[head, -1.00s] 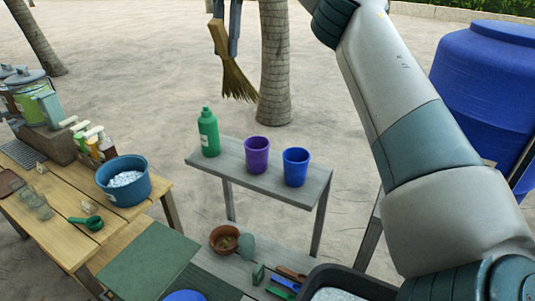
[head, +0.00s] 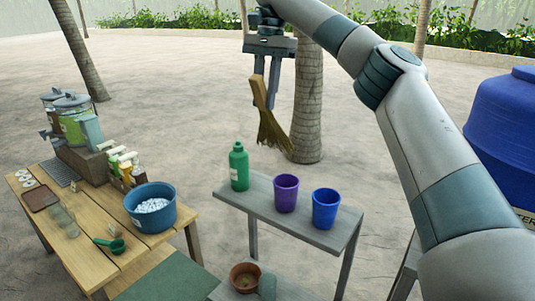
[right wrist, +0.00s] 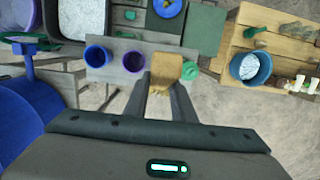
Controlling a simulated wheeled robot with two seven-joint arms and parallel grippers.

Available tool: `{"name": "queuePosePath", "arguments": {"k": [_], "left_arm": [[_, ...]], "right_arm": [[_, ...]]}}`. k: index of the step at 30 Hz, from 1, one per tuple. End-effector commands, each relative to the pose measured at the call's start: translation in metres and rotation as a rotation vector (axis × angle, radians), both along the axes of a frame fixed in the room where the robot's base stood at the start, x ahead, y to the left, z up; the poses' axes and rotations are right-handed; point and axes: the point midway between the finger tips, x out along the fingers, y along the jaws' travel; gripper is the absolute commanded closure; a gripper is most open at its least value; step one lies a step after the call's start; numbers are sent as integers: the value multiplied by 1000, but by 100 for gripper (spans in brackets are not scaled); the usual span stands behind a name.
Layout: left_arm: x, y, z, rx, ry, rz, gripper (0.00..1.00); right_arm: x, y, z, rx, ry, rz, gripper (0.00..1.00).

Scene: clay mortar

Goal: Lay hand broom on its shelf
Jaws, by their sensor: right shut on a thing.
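The hand broom (head: 268,118) has a wooden handle and straw-coloured bristles. My right gripper (head: 266,85) is shut on its handle and holds it in the air, bristles hanging down and tilted right, in the head view. In the right wrist view the broom (right wrist: 165,72) shows between the fingers of the gripper (right wrist: 167,100). A grey shelf stand (head: 262,200) is below and nearer than the broom in the head view. Its top bears a green bottle (head: 239,167), a purple cup (head: 286,194) and a blue cup (head: 325,209). My left gripper is not in view.
A wooden table (head: 88,238) at left holds a blue tub (head: 150,208) of white pieces, a green scoop (head: 110,245) and bottles. A brown pot (head: 245,277) sits on the stand's lower level. A palm trunk (head: 308,110) and a blue tank (head: 505,130) stand around.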

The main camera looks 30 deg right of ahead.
Motion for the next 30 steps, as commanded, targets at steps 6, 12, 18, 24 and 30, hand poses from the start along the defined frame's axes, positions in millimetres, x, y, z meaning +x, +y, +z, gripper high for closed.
{"name": "queuePosePath", "arguments": {"k": [6, 12, 18, 24, 30], "left_arm": [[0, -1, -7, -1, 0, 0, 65], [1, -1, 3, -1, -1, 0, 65], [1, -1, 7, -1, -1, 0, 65], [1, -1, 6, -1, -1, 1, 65], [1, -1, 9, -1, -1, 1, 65]], "right_arm": [[0, -1, -44, 1, 2, 0, 100], [-1, -1, -73, 0, 1, -1, 100], [0, -1, -88, -1, -2, -2, 100], [0, -1, -89, 0, -2, -2, 100], [0, -1, -93, -1, -1, -2, 100]]}}
